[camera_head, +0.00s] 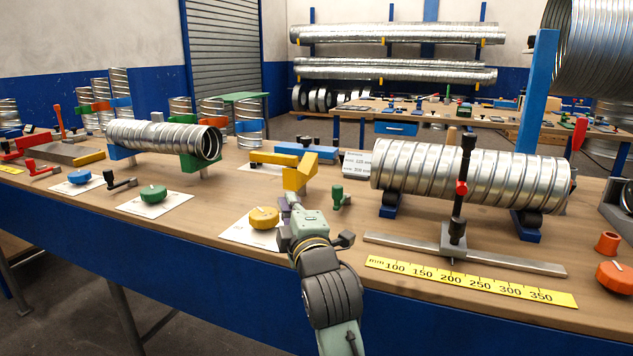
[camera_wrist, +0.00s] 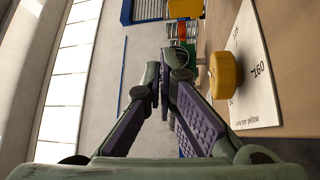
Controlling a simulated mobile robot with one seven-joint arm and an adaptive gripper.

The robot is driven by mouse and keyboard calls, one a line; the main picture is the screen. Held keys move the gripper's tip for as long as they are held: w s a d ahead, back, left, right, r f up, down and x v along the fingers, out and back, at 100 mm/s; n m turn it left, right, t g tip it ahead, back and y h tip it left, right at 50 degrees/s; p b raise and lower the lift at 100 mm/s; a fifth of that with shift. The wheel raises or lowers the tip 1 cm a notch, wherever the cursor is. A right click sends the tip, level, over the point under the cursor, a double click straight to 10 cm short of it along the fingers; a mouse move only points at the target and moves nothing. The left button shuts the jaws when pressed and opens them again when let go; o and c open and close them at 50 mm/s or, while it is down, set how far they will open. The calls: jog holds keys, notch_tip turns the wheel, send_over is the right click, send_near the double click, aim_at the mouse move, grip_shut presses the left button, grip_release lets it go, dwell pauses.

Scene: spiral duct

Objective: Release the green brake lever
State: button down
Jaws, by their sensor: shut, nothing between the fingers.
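My gripper (camera_head: 286,206) is above the bench just right of the yellow knob, its fingers partly hidden by my wrist. In the wrist view its purple-padded fingers (camera_wrist: 164,78) meet at the tips with nothing between them. A small green lever-like part (camera_head: 341,197) stands on the bench right of my gripper, apart from it; I cannot tell if it is the brake lever. A green knob (camera_head: 153,193) sits on a white card further left, and a dark lever (camera_head: 119,183) lies beside that card. No green lever is clearly seen in the wrist view.
The yellow knob (camera_head: 264,217) is close to my gripper; it also shows in the wrist view (camera_wrist: 225,76). A yellow bracket (camera_head: 299,172) stands behind my gripper. A spiral duct (camera_head: 470,180) on rollers and a ruler (camera_head: 470,281) are at right.

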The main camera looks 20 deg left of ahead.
jog(key=w+d+f+h, duration=0.1)
jog(key=w, duration=0.1)
jog(key=w+d+f+h, duration=0.1)
jog(key=w+d+f, duration=0.1)
jog(key=shift+d+f+n, duration=0.1)
jog(key=shift+d+n, duration=0.1)
jog(key=shift+n, duration=0.2)
jog(key=shift+g, duration=0.3)
jog(key=p+x, duration=0.1)
jog(key=x, duration=0.4)
jog(key=p+x, duration=0.2)
jog(key=x, duration=0.3)
jog(key=shift+r, duration=0.25)
jog(key=d, duration=0.1)
jog(key=d+p, duration=0.1)
jog(key=d, duration=0.1)
jog(key=shift+w+d, duration=0.2)
jog(key=shift+w, duration=0.15)
jog(key=shift+d+f, duration=0.15)
jog(key=shift+d, duration=0.1)
jog(key=shift+w+d, duration=0.15)
jog(key=shift+d+f, duration=0.1)
